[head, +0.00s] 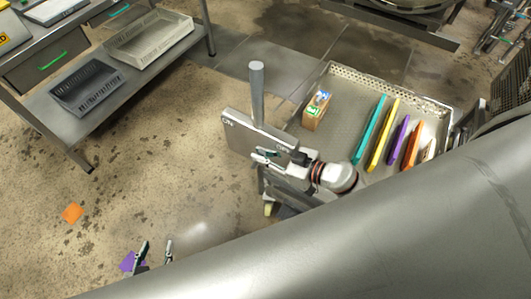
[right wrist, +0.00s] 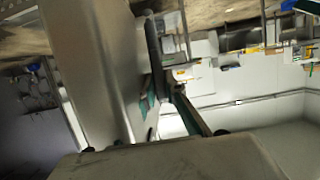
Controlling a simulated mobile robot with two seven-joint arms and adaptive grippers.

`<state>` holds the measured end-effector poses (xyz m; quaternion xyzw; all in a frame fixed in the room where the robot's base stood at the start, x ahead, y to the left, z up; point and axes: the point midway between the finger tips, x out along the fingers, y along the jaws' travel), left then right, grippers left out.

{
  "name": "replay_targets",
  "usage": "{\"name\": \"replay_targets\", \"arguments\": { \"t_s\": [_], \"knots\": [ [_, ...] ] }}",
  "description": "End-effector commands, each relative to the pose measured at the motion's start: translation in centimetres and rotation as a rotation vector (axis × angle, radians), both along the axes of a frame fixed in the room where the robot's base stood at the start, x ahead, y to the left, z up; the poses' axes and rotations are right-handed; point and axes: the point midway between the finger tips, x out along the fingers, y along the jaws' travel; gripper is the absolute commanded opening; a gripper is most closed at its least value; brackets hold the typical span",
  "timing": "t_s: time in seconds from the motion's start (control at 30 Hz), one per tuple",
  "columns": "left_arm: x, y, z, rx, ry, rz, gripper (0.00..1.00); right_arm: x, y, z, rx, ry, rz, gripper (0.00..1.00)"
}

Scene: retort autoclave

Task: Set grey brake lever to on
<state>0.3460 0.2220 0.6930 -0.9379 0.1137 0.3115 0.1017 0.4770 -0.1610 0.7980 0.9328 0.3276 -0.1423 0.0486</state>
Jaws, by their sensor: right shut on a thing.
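The grey brake lever (head: 257,92) stands upright as a thick bar at the middle of a grey labelled plate (head: 238,133) in the head view. ON is marked at the plate's left and OFF at its right. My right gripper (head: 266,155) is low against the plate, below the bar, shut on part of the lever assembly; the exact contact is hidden. In the right wrist view, a large grey surface (right wrist: 92,60) lies left of the fingers (right wrist: 168,90). My left gripper (head: 153,254) is open and empty, low at the left.
A cart tray (head: 335,69) behind the lever holds a small box (head: 317,110) and several coloured upright pieces. A bench (head: 138,72) with trays stands upper left. Orange (head: 72,213) and purple (head: 130,262) pieces lie on the floor. Floor left of the lever is mostly clear.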

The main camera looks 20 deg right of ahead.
Motion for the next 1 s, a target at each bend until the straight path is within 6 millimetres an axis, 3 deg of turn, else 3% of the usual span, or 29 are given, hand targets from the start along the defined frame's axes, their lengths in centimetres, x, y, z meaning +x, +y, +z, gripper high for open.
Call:
{"name": "replay_targets", "arguments": {
  "t_s": [0.03,0.63,0.67,0.7,1.0],
  "knots": [
    [0.01,0.05,-0.06,0.002,0.0,-0.001,0.4,-0.5,0.06,-1.09,-0.019,0.029,0.004,0.0],
    [0.68,0.39,0.42,0.013,-0.014,-0.011,0.4,0.11,-0.37,-0.86,-0.055,0.061,-0.014,0.0],
    [0.67,0.37,0.42,0.013,-0.015,-0.011,0.4,0.12,-0.39,-0.85,-0.055,0.061,-0.014,0.18],
    [0.65,0.37,0.41,0.012,-0.014,-0.011,0.4,0.12,-0.39,-0.84,-0.055,0.061,-0.014,0.28],
    [0.13,-0.05,0.15,0.0,-0.004,-0.002,0.4,0.36,-0.23,-0.31,-0.049,0.052,-0.014,0.28]
  ]
}}
